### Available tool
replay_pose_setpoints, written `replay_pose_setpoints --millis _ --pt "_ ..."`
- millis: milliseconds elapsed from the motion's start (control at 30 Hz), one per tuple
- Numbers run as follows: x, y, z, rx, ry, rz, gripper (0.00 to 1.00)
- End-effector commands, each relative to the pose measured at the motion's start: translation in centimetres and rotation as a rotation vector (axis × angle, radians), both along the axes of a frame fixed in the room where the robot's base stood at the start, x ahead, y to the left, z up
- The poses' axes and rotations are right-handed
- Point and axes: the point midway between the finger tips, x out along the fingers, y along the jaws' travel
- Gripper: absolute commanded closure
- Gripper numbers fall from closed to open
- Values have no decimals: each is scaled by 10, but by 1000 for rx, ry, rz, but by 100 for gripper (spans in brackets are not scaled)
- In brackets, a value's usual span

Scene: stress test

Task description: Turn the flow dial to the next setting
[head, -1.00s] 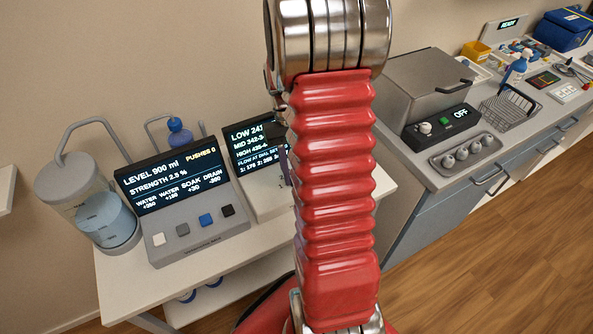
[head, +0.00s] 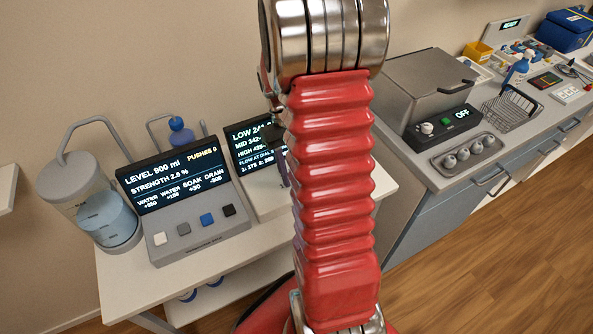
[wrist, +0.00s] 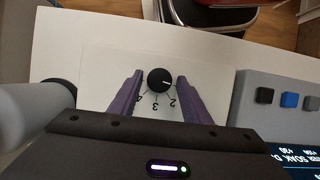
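The flow dial (wrist: 160,80) is a round black knob on a white panel (wrist: 100,65) in the wrist view. Printed numbers 2, 3 and 4 show below it, and a short white mark on it points to the right. My gripper (wrist: 160,77) is open, with one purple finger on each side of the dial. Gaps show between the fingers and the knob. In the head view only part of my gripper (head: 282,168) shows beside my red arm; the dial is hidden there. The flow screen (head: 243,142) is partly covered.
A grey console (head: 195,205) with several buttons and a level screen stands left of the flow unit; it also shows at right in the wrist view. A clear tank (head: 90,205) stands farther left. A steel bath (head: 425,90) sits on the right counter.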

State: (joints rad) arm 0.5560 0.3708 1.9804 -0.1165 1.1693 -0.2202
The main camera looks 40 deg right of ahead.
Motion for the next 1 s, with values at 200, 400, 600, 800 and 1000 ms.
replay_pose_setpoints --millis 200,400,600,800,1000 --pt "-1 0 0 0 2 -1 50" --pt "0 -1 2 0 1 -1 50" --pt "8 -3 19 -2 -2 -1 50" --pt "20 -6 50 -2 -2 -1 50" --pt "33 -10 82 -2 -2 -1 50"
